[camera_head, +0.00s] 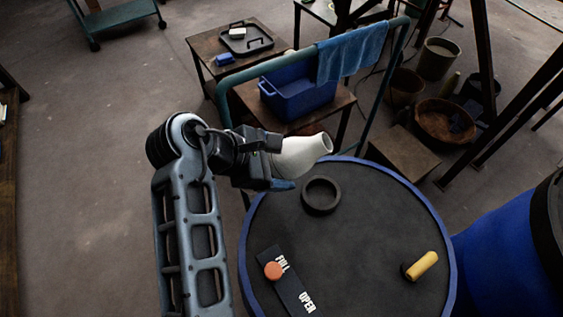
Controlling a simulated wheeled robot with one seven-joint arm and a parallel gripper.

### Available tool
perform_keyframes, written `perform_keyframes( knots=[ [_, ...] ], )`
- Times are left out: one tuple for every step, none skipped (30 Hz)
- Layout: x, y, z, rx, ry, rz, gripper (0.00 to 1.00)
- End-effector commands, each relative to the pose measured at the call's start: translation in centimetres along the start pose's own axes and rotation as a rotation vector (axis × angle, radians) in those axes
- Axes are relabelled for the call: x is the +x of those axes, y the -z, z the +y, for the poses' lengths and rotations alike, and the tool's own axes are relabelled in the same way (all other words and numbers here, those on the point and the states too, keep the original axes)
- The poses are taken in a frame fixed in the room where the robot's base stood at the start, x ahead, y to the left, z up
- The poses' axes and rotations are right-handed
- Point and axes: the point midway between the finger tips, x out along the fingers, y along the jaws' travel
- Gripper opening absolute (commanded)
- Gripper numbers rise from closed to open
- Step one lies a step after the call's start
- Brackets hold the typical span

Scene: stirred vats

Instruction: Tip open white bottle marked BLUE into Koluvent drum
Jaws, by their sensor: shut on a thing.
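My gripper (266,160) is shut on a white bottle (302,154). The bottle lies tilted nearly on its side, its open neck pointing right and slightly up in the picture. No cap shows on it, and no marking can be read. Below and to the right is a round dark top with a blue rim (447,235), with a raised black ring (321,195) on it. In the picture the bottle's mouth is above the ring and apart from it. No Koluvent name shows, so I cannot tell which vessel bears it.
The dark top carries a plate marked FILL and OPEN (289,284), an orange knob (273,271) and a yellow handle (421,265). A blue vessel (497,242) stands at right. Behind are a rail with a blue towel (350,52), a blue crate (296,96) and several baskets.

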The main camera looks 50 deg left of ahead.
Motion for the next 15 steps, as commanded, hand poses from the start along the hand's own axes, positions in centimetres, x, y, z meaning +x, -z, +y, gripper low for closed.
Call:
perform_keyframes(
  knots=[
    [0.04, 0.2, 0.02, 0.007, -0.002, 0.015, 0.22],
    [0.05, 0.27, 0.01, 0.011, -0.002, 0.025, 0.22],
    [0.05, 0.33, 0.0, 0.016, -0.002, 0.038, 0.22],
    [0.04, 0.37, 0.01, 0.019, -0.002, 0.046, 0.22],
    [0.03, 0.44, 0.02, 0.021, -0.002, 0.053, 0.22],
    [0.02, 0.55, 0.02, 0.025, -0.002, 0.065, 0.22],
    [0.03, 0.61, 0.01, 0.028, -0.002, 0.073, 0.22],
    [0.04, 0.66, 0.0, 0.031, -0.001, 0.08, 0.22],
    [0.04, 0.72, 0.0, 0.036, -0.001, 0.09, 0.22],
    [0.03, 0.77, 0.01, 0.039, -0.002, 0.098, 0.22],
    [0.02, 0.82, 0.02, 0.042, -0.002, 0.107, 0.22],
    [0.03, 0.88, 0.01, 0.047, -0.002, 0.117, 0.22],
    [0.04, 0.92, 0.01, 0.05, -0.002, 0.125, 0.22],
    [0.04, 0.99, 0.0, 0.052, -0.002, 0.132, 0.22],
    [-0.14, 0.79, 0.06, 0.055, -0.001, 0.143, 0.22]
  ],
)
